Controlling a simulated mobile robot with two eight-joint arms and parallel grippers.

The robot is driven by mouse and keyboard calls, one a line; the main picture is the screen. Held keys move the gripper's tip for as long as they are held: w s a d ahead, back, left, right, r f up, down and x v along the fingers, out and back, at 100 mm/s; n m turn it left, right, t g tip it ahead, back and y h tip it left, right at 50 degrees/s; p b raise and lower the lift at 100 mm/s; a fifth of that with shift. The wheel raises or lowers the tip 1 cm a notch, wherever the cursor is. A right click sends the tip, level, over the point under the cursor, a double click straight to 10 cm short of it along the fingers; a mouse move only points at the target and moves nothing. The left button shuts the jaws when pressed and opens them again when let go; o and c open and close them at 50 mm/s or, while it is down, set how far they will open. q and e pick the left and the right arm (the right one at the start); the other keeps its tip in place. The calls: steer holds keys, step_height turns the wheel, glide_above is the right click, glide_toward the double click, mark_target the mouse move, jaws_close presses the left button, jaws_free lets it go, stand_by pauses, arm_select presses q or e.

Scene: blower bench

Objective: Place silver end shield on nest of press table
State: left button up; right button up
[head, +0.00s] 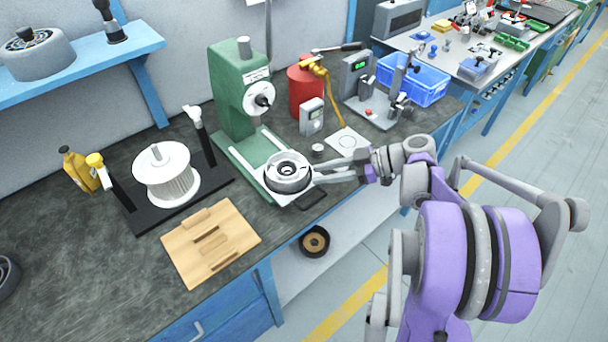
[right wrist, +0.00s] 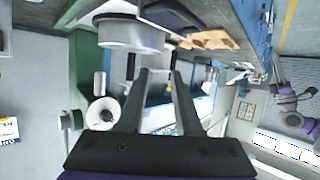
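The silver end shield (head: 288,168), a round ring-shaped casting with a dark centre bore, is at the front of the green press (head: 236,95), over the press table (head: 243,157). It looks level; the nest under it is hidden, so I cannot tell how it is seated. My right gripper (head: 313,175) is just right of the shield, its two fingers spread and pointing at it. In the right wrist view the fingers (right wrist: 162,72) stand apart with nothing between them, and the shield (right wrist: 130,32) is beyond the tips. My left gripper is not in view.
A wooden block (head: 210,242) lies front left of the press. A white finned part (head: 165,175) stands on a black base behind it. A red can (head: 305,90), grey meter (head: 311,117) and blue crate (head: 425,80) are right of the press. A dark ring (head: 314,241) lies on the lower shelf.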

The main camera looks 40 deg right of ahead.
steer(key=s+a+f+m+g+h, duration=0.2)
steer(key=s+a+f+m+h, duration=0.2)
steer(key=s+a, duration=0.3)
steer(key=s+a+f+m+g+h, duration=0.2)
steer(key=s+a+f+m+h, duration=0.3)
steer(key=a, duration=0.4)
steer(key=shift+s+a+f+m+h, duration=0.25)
steer(key=shift+s+a+m+h, duration=0.25)
steer(key=shift+s, duration=0.45)
steer(key=shift+d, duration=0.15)
